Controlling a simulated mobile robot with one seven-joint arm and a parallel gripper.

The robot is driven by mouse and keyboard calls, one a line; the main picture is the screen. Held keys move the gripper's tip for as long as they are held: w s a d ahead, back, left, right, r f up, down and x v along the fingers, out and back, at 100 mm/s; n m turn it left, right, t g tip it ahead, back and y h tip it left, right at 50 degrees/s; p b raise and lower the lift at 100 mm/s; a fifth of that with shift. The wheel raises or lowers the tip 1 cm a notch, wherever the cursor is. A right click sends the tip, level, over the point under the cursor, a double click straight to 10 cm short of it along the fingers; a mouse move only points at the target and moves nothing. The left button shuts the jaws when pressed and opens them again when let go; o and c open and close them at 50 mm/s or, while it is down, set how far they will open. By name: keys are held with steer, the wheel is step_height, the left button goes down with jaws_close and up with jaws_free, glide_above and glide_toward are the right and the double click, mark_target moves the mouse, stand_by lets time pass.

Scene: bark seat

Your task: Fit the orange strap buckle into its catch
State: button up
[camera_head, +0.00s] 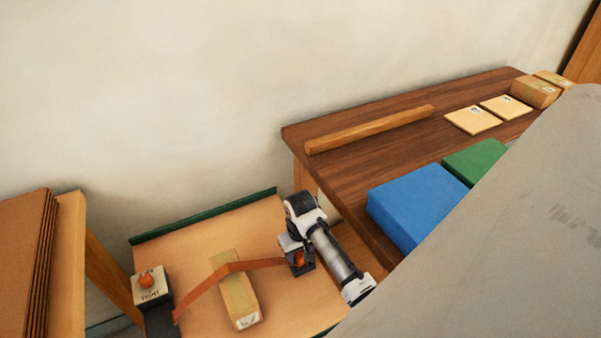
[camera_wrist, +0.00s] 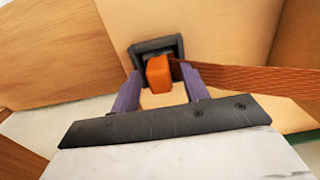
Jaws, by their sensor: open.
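The orange buckle (camera_wrist: 159,76) lies between the two purple fingers of my gripper (camera_wrist: 161,82) in the wrist view. The fingers are apart on either side of it. The dark square catch (camera_wrist: 174,44) is just beyond, and the buckle overlaps its opening; I cannot tell whether it is seated. The orange strap (camera_wrist: 255,82) runs from there to the right. In the head view the strap (camera_head: 205,290) crosses over a wooden block (camera_head: 241,301) to my gripper (camera_head: 298,256), which partly hides the buckle and catch.
A box with an orange knob (camera_head: 150,287) stands at the strap's left end on the light wooden board (camera_head: 185,257). A green strip (camera_head: 205,215) edges the board. A dark wooden table (camera_head: 350,172) at right carries blue (camera_head: 415,203) and green blocks (camera_head: 474,160).

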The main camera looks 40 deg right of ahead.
mark_target(300, 254)
step_height(300, 254, up, 13)
steer(key=b, duration=0.1)
steer(key=shift+f, duration=0.2)
stand_by(0.5)
